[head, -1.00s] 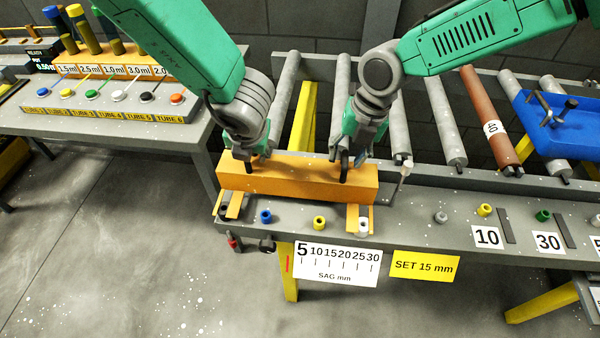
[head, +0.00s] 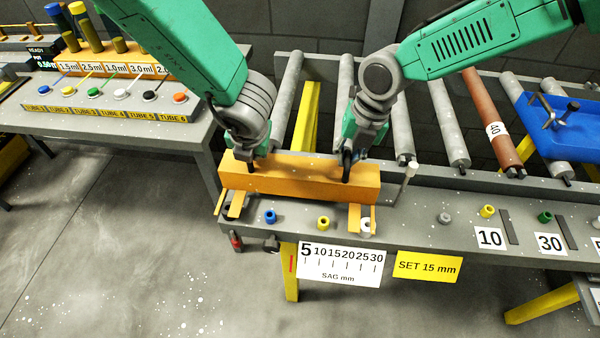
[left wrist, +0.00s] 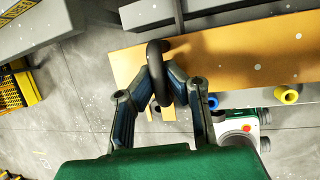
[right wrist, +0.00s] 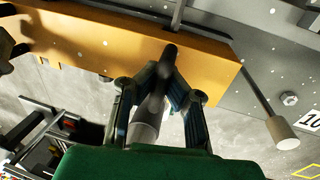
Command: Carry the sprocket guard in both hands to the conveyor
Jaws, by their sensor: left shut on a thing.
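The sprocket guard (head: 300,178) is a long orange box-like piece with a dark handle near each end. It lies over orange strips at the front left of the grey bench (head: 420,215). It also shows in the left wrist view (left wrist: 225,60) and the right wrist view (right wrist: 95,42). My left gripper (head: 249,160) is shut on its left handle (left wrist: 157,68). My right gripper (head: 348,163) has its fingers closed around the right handle (right wrist: 167,60). The conveyor (head: 450,125) of grey rollers lies just behind the guard. The fingertips are partly hidden in the head view.
A blue tray (head: 560,130) with a clamp sits on the rollers at right, beside a brown roller (head: 492,118). A pale-topped post (head: 410,170) stands just right of the guard. Coloured rings line the bench front. A side table (head: 130,125) with tubes stands at left.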

